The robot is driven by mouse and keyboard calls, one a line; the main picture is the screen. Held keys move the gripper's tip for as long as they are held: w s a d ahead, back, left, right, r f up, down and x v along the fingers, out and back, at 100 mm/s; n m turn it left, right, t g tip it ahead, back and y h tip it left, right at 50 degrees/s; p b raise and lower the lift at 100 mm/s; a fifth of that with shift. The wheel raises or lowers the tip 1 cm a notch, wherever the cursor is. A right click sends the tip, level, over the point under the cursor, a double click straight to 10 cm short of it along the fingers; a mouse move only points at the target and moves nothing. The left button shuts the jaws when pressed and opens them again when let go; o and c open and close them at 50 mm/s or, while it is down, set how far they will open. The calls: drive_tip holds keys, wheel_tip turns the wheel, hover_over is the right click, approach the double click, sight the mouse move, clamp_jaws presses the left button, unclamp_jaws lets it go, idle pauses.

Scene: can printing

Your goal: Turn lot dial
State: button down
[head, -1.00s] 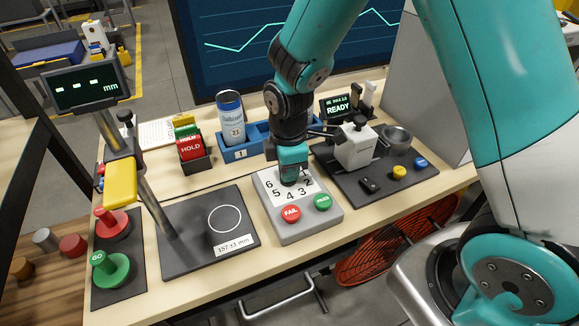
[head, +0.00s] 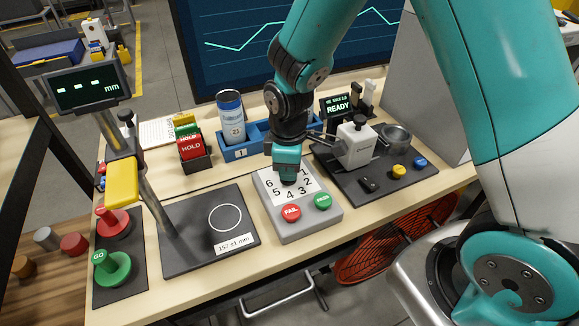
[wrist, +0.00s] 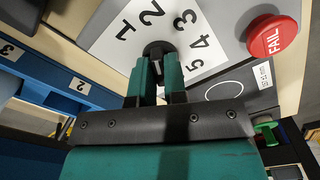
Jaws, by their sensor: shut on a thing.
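The lot dial is a black knob (wrist: 158,49) at the centre of a white plate (wrist: 190,25) with numbers around it. The plate is on a grey box (head: 302,228) that also carries a red FAIL button (head: 291,212) and a green PASS button (head: 323,201). My gripper (head: 288,178) points down over the plate and is shut on the knob. In the wrist view its teal fingers (wrist: 157,80) stand on either side of the knob. In the head view my gripper hides most of the knob, so its pointer setting cannot be read.
A blue rack (head: 240,151) with a can (head: 231,120) stands behind the box. A dark gauge plate (head: 185,255) lies to the left. A black mat with a printer (head: 357,145) reading READY lies to the right. A red HOLD card (head: 191,147) stands at back left.

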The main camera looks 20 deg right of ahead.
drive_tip(key=c, duration=1.2)
unclamp_jaws()
drive_tip(key=shift+o, duration=0.2)
drive_tip(key=shift+r, duration=0.15)
wheel_tip(320, 180, up, 17)
drive_tip(key=b, duration=0.1)
drive_tip(key=shift+r, duration=0.1)
drive_tip(key=s+a+r+m+y, duration=0.1)
drive_tip(key=s+a+m+y, duration=0.1)
drive_tip(key=s, duration=0.7)
drive_tip(key=s+a+m+y, duration=0.2)
drive_tip(key=s+m, duration=0.1)
drive_tip(key=s, duration=0.6)
drive_tip(key=shift+s+a+r, duration=0.2)
drive_tip(key=shift+s+r, duration=0.15)
drive_tip(key=shift+r, duration=0.05)
